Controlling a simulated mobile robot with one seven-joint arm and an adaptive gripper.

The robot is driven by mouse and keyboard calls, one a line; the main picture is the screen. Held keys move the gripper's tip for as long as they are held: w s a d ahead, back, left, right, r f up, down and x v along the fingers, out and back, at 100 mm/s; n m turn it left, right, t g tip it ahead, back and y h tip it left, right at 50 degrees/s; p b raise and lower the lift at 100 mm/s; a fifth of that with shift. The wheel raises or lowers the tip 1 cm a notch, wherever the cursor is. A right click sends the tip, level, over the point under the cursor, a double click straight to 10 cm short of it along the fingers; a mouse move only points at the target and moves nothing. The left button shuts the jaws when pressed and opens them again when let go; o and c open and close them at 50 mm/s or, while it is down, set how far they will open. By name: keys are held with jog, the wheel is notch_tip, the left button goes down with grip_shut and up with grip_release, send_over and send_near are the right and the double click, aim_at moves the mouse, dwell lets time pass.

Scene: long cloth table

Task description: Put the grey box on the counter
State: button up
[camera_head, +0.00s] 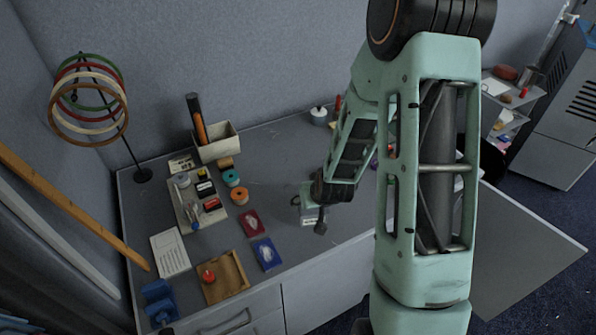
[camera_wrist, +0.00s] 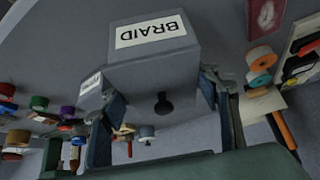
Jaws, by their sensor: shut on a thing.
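A grey box (camera_wrist: 150,60) with a white label reading BRAID, upside down in the wrist view, sits between the fingers of my gripper (camera_wrist: 162,98). A dark round knob shows on its near face. My gripper (camera_head: 312,205) is shut on this box, one finger on each side. In the head view the box (camera_head: 309,213) is small and partly hidden by the gripper, over the middle of the grey counter (camera_head: 290,160). I cannot tell whether it touches the counter. A second grey piece with a white label (camera_wrist: 91,87) shows beside the left finger; its link to the box is unclear.
On the counter's left lie a tray of small items (camera_head: 187,212), spools (camera_head: 239,196), red and blue packets (camera_head: 252,223) (camera_head: 266,254) and a wooden tray (camera_head: 222,278). A hoop stand (camera_head: 143,174) and a bin (camera_head: 217,146) stand behind. My arm hides the counter's right part.

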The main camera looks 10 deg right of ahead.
jog(key=shift+s+d+r, duration=0.25)
jog(key=shift+s+d, duration=0.05)
jog(key=shift+s, duration=0.15)
jog(key=s+d+r+n+y+p, duration=0.1)
jog(key=s+d+r, duration=0.1)
jog(key=s+d+r+n+y+p, duration=0.1)
jog(key=s+d+r+n, duration=0.1)
jog(key=d+r, duration=0.1)
jog(key=shift+s+r, duration=0.15)
jog(key=shift+s, duration=0.1)
jog(key=shift+c, duration=0.2)
jog(key=shift+n+g, duration=0.3)
jog(key=shift+n, duration=0.3)
jog(key=w+a+b, duration=0.1)
jog(key=w, duration=0.1)
jog(key=w+a+f+b, duration=0.2)
jog(key=w, duration=0.1)
jog(key=shift+w+a+f+b, duration=0.1)
jog(key=shift+w+a+b, duration=0.25)
jog(key=shift+y, duration=0.3)
jog(key=b+x, duration=0.1)
jog(key=x, duration=0.2)
jog(key=a+b+x, duration=0.1)
jog(key=x, duration=0.2)
jog(key=shift+w+a+f, duration=0.1)
jog(key=shift+w+a, duration=0.05)
jog(key=shift+w+a+f, duration=0.1)
jog(key=shift+a+f, duration=0.05)
jog(key=shift+f, duration=1.55)
jog(key=shift+f, duration=0.1)
